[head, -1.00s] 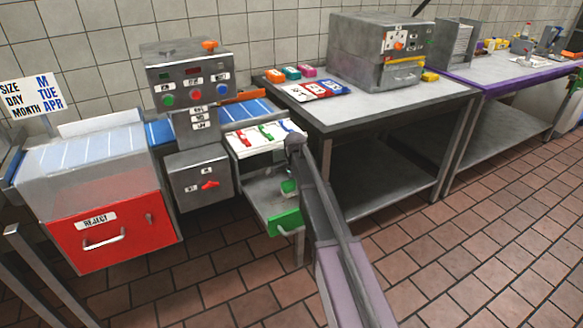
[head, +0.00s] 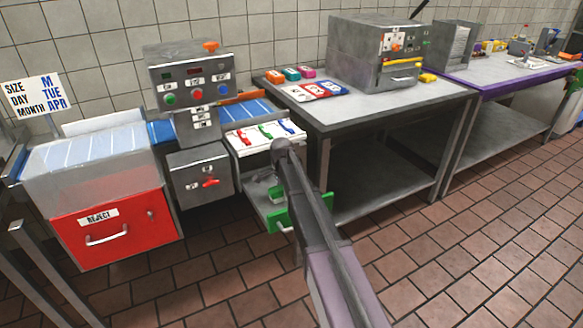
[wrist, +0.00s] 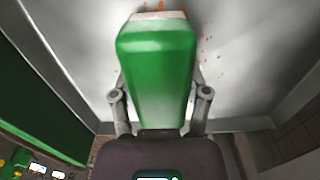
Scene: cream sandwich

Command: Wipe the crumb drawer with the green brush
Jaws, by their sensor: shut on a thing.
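The crumb drawer (head: 256,188) is pulled out under the machine, a grey metal tray with a green front (head: 287,219). The green brush (wrist: 158,75) fills the middle of the wrist view, its pale bristle end (wrist: 155,15) at the top. My gripper (wrist: 161,92) is shut on the brush handle, one finger on each side. The brush also shows in the head view (head: 277,193) inside the drawer, partly behind my arm. Orange crumbs (wrist: 205,40) lie on the drawer floor around the brush head. Whether the bristles touch the floor is unclear.
Above the drawer is a white tray with red, green and blue-marked pieces (head: 262,136). The red reject bin (head: 112,232) stands left. A steel table (head: 400,103) stands right. The brown tiled floor in front is clear.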

